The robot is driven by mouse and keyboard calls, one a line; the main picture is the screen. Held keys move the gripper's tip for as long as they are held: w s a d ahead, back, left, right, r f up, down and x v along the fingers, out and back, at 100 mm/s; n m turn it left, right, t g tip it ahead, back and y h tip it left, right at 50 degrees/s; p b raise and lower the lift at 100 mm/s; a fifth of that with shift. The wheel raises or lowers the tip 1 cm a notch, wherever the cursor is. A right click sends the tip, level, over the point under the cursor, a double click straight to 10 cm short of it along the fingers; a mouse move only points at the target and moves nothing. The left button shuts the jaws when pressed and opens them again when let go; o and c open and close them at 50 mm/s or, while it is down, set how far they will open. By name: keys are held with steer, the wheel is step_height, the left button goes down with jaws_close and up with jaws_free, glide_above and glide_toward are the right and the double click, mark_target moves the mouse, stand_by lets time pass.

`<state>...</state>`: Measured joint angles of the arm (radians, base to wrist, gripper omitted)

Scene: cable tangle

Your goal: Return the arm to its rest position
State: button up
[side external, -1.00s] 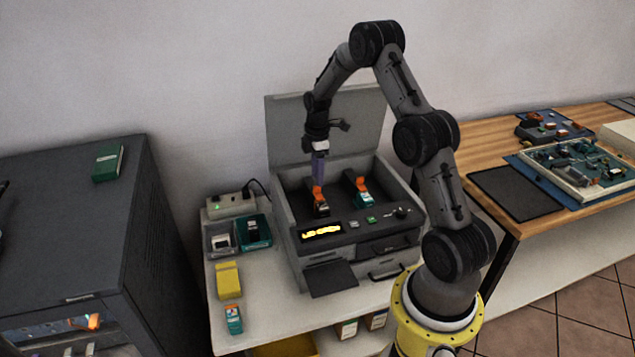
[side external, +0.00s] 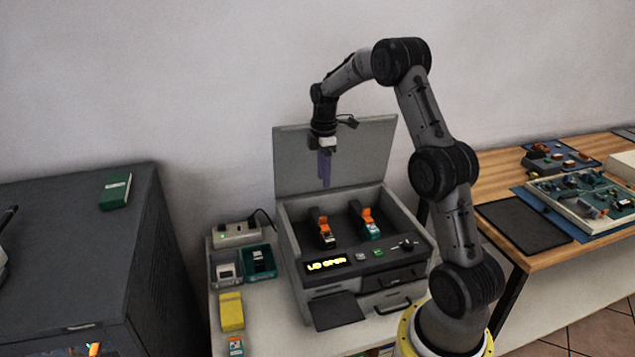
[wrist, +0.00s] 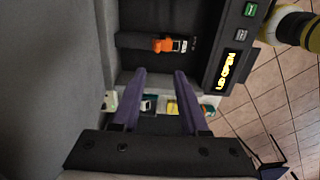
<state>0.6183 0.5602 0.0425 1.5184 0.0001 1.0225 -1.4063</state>
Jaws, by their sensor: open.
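My gripper (side external: 325,168) hangs above the open grey printer-like machine (side external: 292,256), in front of its raised lid (side external: 335,155). In the wrist view my gripper (wrist: 162,88) shows two purple fingers spread apart with nothing between them. Below it, two cartridges with orange tops sit in the machine's bay: a black one (side external: 326,238) on the left and a teal one (side external: 371,228) on the right. One cartridge with an orange end (wrist: 170,45) shows in the wrist view, apart from the fingers. The machine's small display (side external: 327,265) is lit yellow.
Left of the machine are a power strip (side external: 237,234), a grey bin (side external: 226,270), a teal bin (side external: 259,262) and a yellow box (side external: 231,312). A dark cabinet (side external: 80,250) stands far left, and a wooden table (side external: 500,180) with electronics stands right. The space above the machine is open.

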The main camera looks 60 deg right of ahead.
steer(key=w+a+r+n+t+h, duration=0.1)
steer(key=w+a+r+n+t, duration=0.1)
steer(key=a+r, duration=0.8)
steer(key=s+a+r+t, duration=0.2)
steer(key=s+a+r, duration=0.6)
steer(key=a+r, duration=0.15)
steer(key=s+a+m+t, duration=0.25)
steer(key=s+a, duration=0.45)
steer(key=s, duration=0.4)
steer(key=s+a+f+m+y, duration=0.1)
steer(key=s+f+m, duration=0.5)
steer(key=m, duration=0.2)
steer(key=shift+s+a+f+g, duration=0.2)
steer(key=shift+a+f+g, duration=0.2)
steer(key=shift+g, duration=0.05)
steer(key=shift+m, duration=0.25)
